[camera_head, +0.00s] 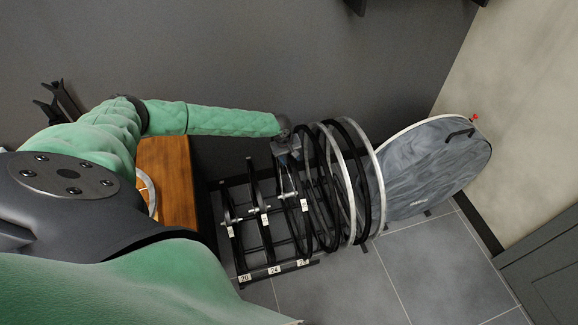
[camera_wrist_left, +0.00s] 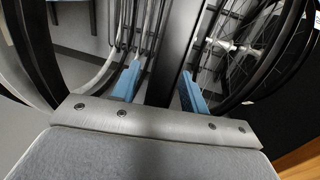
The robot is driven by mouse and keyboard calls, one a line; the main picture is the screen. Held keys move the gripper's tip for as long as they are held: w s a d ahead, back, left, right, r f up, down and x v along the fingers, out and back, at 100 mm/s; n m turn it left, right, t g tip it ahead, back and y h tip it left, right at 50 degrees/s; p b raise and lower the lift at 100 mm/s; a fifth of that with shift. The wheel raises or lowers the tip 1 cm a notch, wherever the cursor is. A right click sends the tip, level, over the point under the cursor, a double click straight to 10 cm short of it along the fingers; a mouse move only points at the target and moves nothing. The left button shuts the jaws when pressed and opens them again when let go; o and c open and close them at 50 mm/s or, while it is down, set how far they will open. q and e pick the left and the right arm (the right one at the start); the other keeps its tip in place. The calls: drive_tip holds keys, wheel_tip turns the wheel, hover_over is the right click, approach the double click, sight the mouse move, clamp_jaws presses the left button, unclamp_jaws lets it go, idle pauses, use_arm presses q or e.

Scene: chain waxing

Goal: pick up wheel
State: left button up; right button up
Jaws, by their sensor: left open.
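Several wheels stand upright in a row on a dark floor rack (camera_head: 268,269) in the head view. The nearer wheels (camera_head: 320,185) are dark-rimmed, and a pale-rimmed wheel (camera_head: 375,180) stands to their right. My left gripper (camera_head: 287,180) is above the rack at the left part of the row, pointing down. In the left wrist view its two blue fingers (camera_wrist_left: 158,90) are open, with a dark upright band between them; I cannot tell whether they touch it. A spoked wheel with a silver hub (camera_wrist_left: 228,46) shows to the right of the fingers. My right gripper is not in view.
A large grey round bag (camera_head: 435,165) stands at the right end of the row by the wall. A wooden cabinet (camera_head: 168,170) is left of the rack. The tiled floor (camera_head: 400,275) in front is clear. A dark cabinet (camera_head: 550,265) is at the lower right.

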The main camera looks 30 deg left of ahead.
use_arm(q)
drive_tip(key=shift+f, duration=0.15)
idle(0.3)
clamp_jaws()
idle(1.2)
